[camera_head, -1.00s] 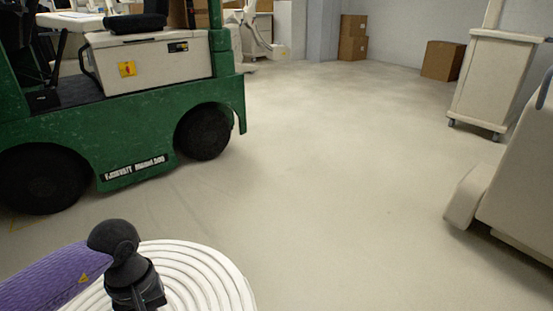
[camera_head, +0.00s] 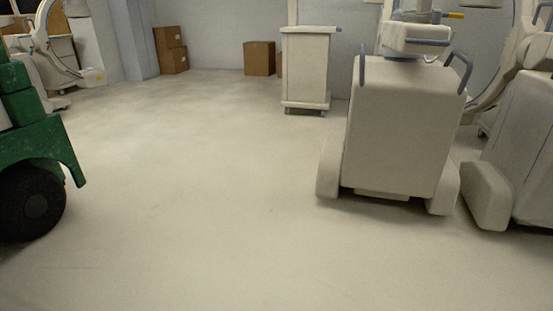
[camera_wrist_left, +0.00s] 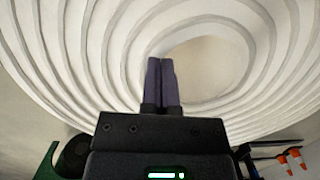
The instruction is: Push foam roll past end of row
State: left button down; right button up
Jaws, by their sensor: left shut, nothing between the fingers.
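The foam roll (camera_wrist_left: 95,55) is pale, with rings wound around a round central opening. It fills most of the left wrist view, with its ringed end facing the camera. My left gripper (camera_wrist_left: 161,62) is shut with nothing between its fingers. Its fingertips overlap the left edge of the central opening in that view; I cannot tell whether they touch the roll. The head view shows neither the roll nor a gripper. My right gripper is in no view.
A green vehicle (camera_head: 35,150) stands at the left edge. Pale wheeled medical machines (camera_head: 398,130) stand at the right, and a pale cart (camera_head: 306,70) farther back. Cardboard boxes (camera_head: 259,58) lie by the wall. Orange cones (camera_wrist_left: 297,158) show in the wrist view. The middle floor is clear.

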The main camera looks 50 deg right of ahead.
pick_arm(q)
jog(key=shift+s+a+f+p, duration=0.1)
jog(key=shift+a+f+p, duration=0.05)
jog(key=shift+a+p, duration=0.2)
jog(key=shift+w+a+r+p, duration=0.2)
jog(key=shift+r+p, duration=0.1)
jog(key=shift+r, duration=0.2)
notch_tip(320, 180, up, 9)
jog(key=w+p, duration=0.1)
jog(key=p, duration=0.3)
jog(key=shift+w, duration=0.15)
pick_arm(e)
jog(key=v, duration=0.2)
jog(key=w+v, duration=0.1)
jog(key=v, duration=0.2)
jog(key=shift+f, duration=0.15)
pick_arm(q)
jog(key=shift+d, duration=0.1)
